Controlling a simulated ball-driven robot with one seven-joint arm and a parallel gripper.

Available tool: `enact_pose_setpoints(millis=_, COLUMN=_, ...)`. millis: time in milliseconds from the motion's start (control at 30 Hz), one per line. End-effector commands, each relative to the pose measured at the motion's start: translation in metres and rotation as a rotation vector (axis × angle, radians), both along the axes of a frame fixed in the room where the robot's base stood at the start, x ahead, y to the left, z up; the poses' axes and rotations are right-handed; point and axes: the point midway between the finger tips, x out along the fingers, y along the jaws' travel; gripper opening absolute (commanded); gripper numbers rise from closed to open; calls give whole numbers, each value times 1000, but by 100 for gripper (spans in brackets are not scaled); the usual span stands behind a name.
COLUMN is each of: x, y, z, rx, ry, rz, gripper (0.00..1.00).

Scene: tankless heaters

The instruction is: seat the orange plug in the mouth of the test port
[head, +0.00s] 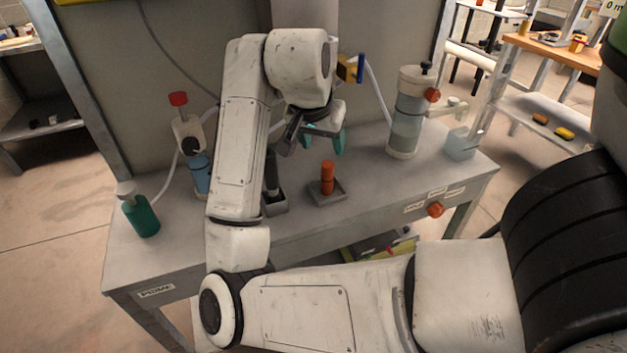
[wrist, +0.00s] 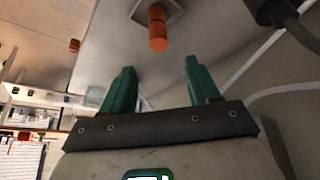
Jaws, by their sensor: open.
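The orange plug (head: 327,176) stands upright on a small grey square block (head: 340,194) on the bench; it also shows in the wrist view (wrist: 157,28). My gripper (head: 323,138) is open and empty, its teal fingers apart above and behind the plug. In the wrist view the fingertips (wrist: 160,66) are spread, and the plug lies beyond them, roughly in line with the gap and not touched. I cannot tell for sure which fitting is the test port; its mouth is not clearly seen.
A clear cylinder (head: 405,125) with an orange knob stands right on the bench (head: 375,185). A green bottle (head: 141,215) and a blue-filled vessel (head: 200,174) stand left. A dark tool in a grey holder (head: 275,205) is left of the plug.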

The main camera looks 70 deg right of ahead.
Motion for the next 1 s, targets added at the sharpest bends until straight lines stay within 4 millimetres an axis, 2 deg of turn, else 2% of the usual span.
enact_pose_setpoints(millis=267, x=-5, y=2, z=-4, rx=57, ry=-22, rz=-71, gripper=61)
enact_pose_setpoints(millis=500, x=-6, y=-11, z=-37, rx=56, ry=-21, rz=-68, gripper=61)
enact_pose_setpoints(millis=767, x=-7, y=-19, z=-56, rx=54, ry=-22, rz=-69, gripper=61)
enact_pose_setpoints(millis=1000, x=-12, y=-31, z=-86, rx=55, ry=-21, rz=-68, gripper=61)
